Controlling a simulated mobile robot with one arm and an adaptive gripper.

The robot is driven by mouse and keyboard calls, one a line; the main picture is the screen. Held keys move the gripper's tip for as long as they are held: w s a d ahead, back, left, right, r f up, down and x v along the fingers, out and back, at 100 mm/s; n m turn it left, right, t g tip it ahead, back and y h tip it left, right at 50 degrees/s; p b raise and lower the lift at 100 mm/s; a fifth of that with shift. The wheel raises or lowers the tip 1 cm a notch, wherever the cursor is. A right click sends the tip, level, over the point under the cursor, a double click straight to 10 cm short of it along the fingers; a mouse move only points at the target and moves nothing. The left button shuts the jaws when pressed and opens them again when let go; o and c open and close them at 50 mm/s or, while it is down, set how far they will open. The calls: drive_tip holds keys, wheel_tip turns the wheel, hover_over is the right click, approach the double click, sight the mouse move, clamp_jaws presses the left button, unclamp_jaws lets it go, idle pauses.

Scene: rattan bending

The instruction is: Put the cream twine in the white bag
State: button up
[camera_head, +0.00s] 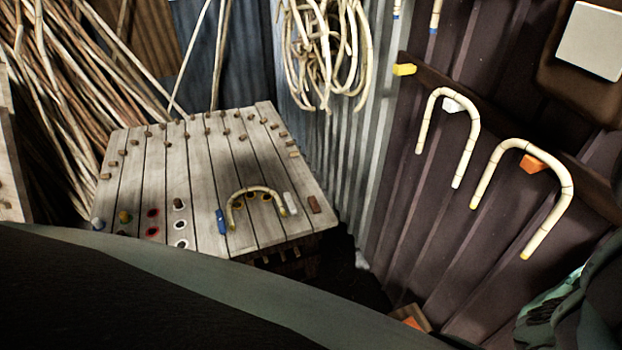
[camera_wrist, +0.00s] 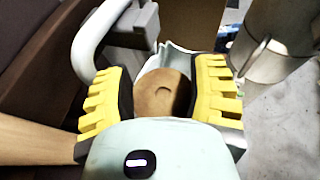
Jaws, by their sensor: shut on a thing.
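My gripper (camera_wrist: 162,95), with yellow ridged fingers, shows in the wrist view. It is shut on a round tan-brown thing (camera_wrist: 162,92) with a small curved mark, which appears to be the cream twine seen end-on. A pale, crumpled edge (camera_wrist: 172,52) rises just behind and around it; this may be the white bag, but I cannot tell whether the twine is inside it or above it. The lower part of the twine is hidden by my gripper. Neither my gripper nor the twine is clear in the head view.
A slatted wooden table (camera_head: 190,150) with pegs and a bent rattan piece (camera_head: 256,190) stands at left. Bent canes (camera_head: 535,150) hang on the dark wall at right. A coil of rattan (camera_head: 325,50) hangs behind. A grey cylinder (camera_wrist: 270,55) stands at right in the wrist view.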

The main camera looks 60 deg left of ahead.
drive_tip(key=o, duration=1.2)
drive_tip(key=shift+o, duration=0.2)
drive_tip(key=v, duration=1.2)
